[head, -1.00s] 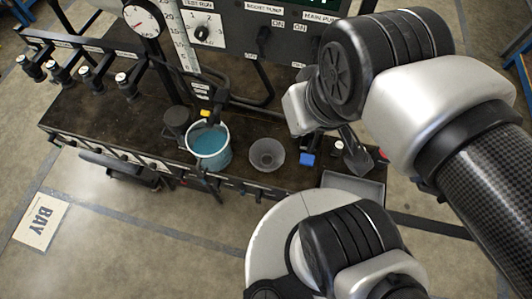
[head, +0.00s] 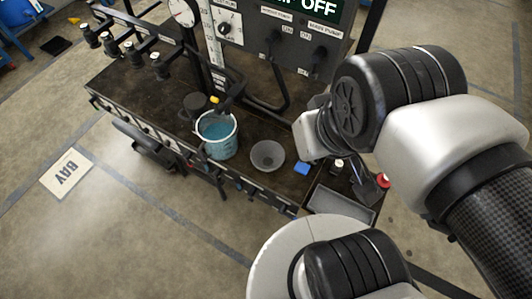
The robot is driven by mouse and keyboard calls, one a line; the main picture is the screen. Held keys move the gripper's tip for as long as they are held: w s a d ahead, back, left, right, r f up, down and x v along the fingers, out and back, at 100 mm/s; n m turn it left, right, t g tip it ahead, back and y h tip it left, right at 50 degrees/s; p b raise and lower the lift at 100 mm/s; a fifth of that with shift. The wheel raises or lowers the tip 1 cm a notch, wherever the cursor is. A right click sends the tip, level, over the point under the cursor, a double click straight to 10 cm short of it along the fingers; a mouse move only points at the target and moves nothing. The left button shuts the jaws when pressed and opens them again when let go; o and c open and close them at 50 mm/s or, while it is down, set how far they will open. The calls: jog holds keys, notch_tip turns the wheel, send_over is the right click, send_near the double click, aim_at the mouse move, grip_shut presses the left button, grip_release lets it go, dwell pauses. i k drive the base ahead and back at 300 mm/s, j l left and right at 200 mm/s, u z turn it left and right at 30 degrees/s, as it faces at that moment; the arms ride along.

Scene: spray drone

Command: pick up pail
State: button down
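The pail (head: 230,144) is a light grey-blue bucket with blue liquid inside. It stands upright on the dark bench (head: 135,80), near its front edge, in the head view. A dark nozzle arm with a yellow part (head: 214,100) hangs at its back rim. My gripper (head: 369,188) shows only in part, as a dark grey finger-like piece below my wrist. It is to the right of the pail and clear of it, over the right end of the bench. My arm hides the rest, so its opening does not show.
A grey bowl (head: 267,163) stands right of the pail, and a dark canister (head: 195,104) behind it. A blue block (head: 302,168), a grey tray (head: 322,203) and a red-topped item (head: 383,181) are at the right end. The control panel (head: 300,50) rises behind.

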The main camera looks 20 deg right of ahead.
aim_at(218, 135)
jog(key=j+u, duration=0.4)
jog(key=i+j+u, duration=0.2)
jog(key=u, duration=0.25)
jog(key=j, duration=0.1)
